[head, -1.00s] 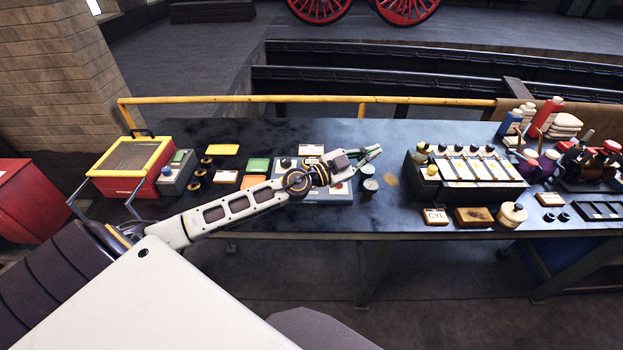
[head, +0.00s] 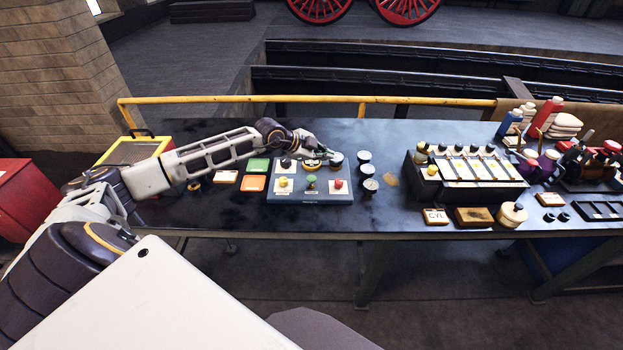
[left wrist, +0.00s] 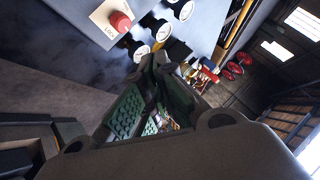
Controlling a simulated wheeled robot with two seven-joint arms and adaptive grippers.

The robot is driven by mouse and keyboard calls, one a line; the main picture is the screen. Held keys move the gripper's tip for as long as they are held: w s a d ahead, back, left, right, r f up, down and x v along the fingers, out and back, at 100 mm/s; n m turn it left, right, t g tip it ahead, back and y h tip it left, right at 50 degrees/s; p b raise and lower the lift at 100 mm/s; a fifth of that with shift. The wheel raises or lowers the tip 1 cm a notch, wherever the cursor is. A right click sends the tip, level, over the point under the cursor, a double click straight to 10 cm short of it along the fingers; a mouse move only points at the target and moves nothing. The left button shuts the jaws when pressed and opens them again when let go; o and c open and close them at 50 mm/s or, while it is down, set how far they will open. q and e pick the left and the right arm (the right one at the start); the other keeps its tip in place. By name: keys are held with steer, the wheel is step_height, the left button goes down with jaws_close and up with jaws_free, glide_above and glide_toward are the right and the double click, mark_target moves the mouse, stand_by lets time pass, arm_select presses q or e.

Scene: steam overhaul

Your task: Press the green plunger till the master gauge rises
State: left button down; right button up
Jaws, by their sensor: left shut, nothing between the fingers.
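The green plunger (head: 311,181) stands between a yellow plunger (head: 284,182) and a red plunger (head: 338,184) on a grey panel (head: 308,199) on the bench. My left gripper (head: 336,154) is shut and empty above the panel's back right part, behind and right of the green plunger and apart from it. In the left wrist view its fingers (left wrist: 155,90) are in front, with the red plunger (left wrist: 120,22) at upper left and several dark round gauges (left wrist: 140,52) near it. The green plunger does not show there. I cannot tell which gauge is the master, nor read it.
Small round dark pieces (head: 367,171) stand right of the panel. Orange and green cards (head: 253,183) lie left of it. A black rack (head: 470,190) stands farther right. A yellow rail (head: 300,99) runs along the bench's back.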

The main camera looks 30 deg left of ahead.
arm_select(q)
steer(key=y, duration=0.1)
glide_above(313, 180)
steer(key=shift+w+a+f+n, duration=0.1)
steer(key=shift+f+n, duration=0.05)
steer(key=shift+n, duration=0.15)
steer(key=shift+f, duration=0.15)
steer(key=shift+f+b, duration=2.5)
steer(key=shift+f, duration=1.8)
